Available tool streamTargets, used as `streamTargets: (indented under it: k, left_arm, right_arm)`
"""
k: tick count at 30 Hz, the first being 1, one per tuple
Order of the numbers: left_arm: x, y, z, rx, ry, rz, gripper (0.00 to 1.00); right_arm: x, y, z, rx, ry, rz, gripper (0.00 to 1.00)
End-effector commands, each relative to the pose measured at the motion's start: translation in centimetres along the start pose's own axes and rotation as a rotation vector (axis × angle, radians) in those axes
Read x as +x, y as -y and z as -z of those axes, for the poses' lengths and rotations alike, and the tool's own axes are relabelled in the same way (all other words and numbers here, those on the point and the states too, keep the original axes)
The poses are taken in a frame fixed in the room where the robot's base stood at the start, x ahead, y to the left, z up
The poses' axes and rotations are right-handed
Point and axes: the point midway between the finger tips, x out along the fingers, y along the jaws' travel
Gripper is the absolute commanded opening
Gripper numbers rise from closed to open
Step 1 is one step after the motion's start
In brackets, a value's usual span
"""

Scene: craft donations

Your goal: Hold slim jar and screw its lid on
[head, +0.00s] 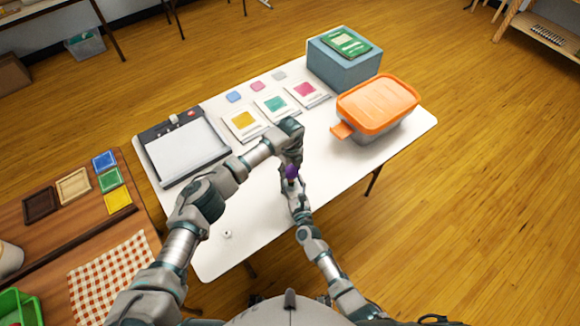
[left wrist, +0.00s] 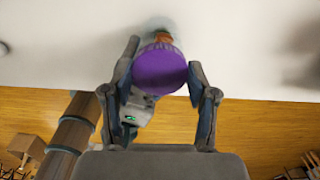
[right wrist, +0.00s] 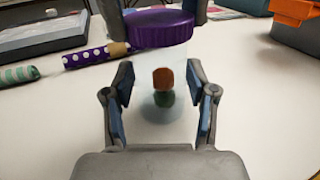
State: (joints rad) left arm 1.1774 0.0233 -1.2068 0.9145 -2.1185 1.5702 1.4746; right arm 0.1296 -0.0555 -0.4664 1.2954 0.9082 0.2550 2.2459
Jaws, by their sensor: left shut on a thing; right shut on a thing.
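The slim jar (right wrist: 150,80) is clear, with an orange and a green piece visible inside. It stands upright between the fingers of my right gripper (right wrist: 160,105), which is shut on it. The purple lid (right wrist: 160,30) sits at the jar's mouth, roughly level; I cannot tell how far it is threaded. The lid also shows in the left wrist view (left wrist: 160,70), between the fingertips of my left gripper (left wrist: 162,85), which is shut on it from above. In the head view the lid (head: 291,171) is small and the jar is mostly hidden by my grippers.
A paper trimmer (head: 182,148), coloured cards (head: 273,104), a blue-grey box (head: 345,65) and an orange-lidded bin (head: 378,102) stand on the white table (head: 365,160). A purple dotted roll (right wrist: 85,55) and a striped roll (right wrist: 18,75) lie behind the jar. The table's right front is clear.

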Motion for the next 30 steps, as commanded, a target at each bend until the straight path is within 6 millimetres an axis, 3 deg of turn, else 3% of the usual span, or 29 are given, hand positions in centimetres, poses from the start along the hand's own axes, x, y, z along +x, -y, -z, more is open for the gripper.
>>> streamTargets:
  k: [30]
  left_arm:
    - [1.2, 0.0, 0.0, -0.003, -0.001, -0.001, 0.38]
  right_arm:
    - [0.0, 0.0, 0.0, 0.000, 0.000, 0.000, 0.00]
